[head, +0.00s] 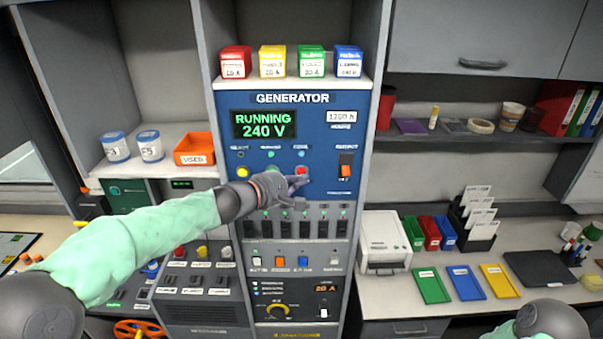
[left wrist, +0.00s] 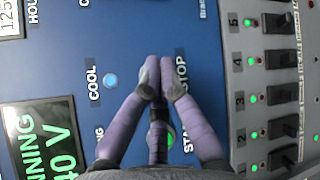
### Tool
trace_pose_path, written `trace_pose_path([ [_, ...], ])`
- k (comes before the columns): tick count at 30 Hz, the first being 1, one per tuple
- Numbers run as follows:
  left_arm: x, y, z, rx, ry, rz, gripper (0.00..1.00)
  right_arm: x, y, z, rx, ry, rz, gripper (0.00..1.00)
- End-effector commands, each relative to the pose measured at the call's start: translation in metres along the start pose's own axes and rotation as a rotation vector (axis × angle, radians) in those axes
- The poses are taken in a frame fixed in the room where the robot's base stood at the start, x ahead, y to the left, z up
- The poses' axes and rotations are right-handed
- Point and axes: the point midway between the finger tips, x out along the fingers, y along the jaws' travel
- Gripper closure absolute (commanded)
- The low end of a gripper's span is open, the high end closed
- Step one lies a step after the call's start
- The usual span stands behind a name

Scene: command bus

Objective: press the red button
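The red button (head: 302,170) is on the blue generator panel (head: 335,100), below the green "RUNNING 240 V" display (head: 264,124). My left gripper (head: 299,181) reaches in from the left, its fingertips at the lower edge of the red button. In the left wrist view my left gripper's fingertips (left wrist: 158,80) are together, with nothing seen between them, beside the STOP label (left wrist: 181,78). They hide the red button there. I cannot tell whether they touch it. A green button (left wrist: 170,135) shows partly behind the fingers. My right gripper is out of view.
A yellow button (head: 242,172) and an orange output switch (head: 346,164) flank the red button. A row of black breaker switches (head: 286,228) lies below. Coloured boxes (head: 272,61) stand on the shelf above. A counter with trays (head: 465,283) is at the right.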

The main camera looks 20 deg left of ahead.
Motion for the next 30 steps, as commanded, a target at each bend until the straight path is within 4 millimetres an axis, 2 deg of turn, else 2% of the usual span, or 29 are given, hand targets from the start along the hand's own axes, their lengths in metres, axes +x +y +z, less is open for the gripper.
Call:
trace_pose_path([
  [30, 0.0057, 0.0045, -0.0041, 0.0, 0.0, 0.0, 1.0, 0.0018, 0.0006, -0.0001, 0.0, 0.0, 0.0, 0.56],
])
